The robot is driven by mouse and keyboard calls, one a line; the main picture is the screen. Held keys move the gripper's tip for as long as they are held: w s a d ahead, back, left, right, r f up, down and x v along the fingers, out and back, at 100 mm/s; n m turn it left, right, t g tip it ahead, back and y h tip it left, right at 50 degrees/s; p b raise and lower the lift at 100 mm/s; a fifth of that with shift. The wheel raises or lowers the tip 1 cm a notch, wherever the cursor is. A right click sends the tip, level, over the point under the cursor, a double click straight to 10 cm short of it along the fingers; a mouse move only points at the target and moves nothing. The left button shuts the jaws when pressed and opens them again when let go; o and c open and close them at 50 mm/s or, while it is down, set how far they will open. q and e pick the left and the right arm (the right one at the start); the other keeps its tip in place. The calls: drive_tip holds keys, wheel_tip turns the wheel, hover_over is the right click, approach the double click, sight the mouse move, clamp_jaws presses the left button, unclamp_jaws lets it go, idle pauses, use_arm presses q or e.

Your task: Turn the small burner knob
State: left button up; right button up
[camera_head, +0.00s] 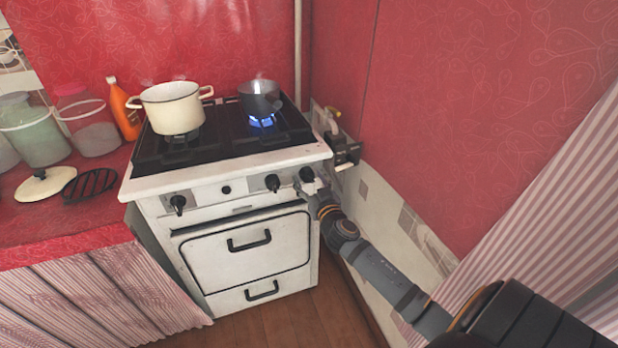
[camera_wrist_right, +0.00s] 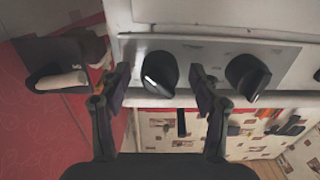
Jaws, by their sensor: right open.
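The white stove (camera_head: 240,250) has a front panel with several dark knobs. The rightmost knob (camera_head: 307,174) is beside a second black knob (camera_head: 272,182); another knob (camera_head: 178,203) is at the far left. My right gripper (camera_head: 311,186) is at the rightmost knob. In the right wrist view, my right gripper (camera_wrist_right: 162,88) is open, and the rightmost knob (camera_wrist_right: 160,73) stands between its fingers, with gaps visible on both sides. The neighbouring knob (camera_wrist_right: 247,77) is just outside one finger. No label shows which knob is the small burner's. My left gripper is not in view.
A dark pot (camera_head: 260,98) sits over a blue flame (camera_head: 262,122). A cream pot (camera_head: 172,107) stands on the left of the hob. A gas valve (camera_head: 345,152) is on the wall at right. Jars and an orange bottle (camera_head: 123,110) stand on the left counter (camera_head: 60,236).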

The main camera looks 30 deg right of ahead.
drive_tip(key=shift+w+d, duration=0.1)
drive_tip(key=shift+w, duration=0.25)
drive_tip(key=c, duration=1.1)
drive_tip(key=shift+c, duration=0.4)
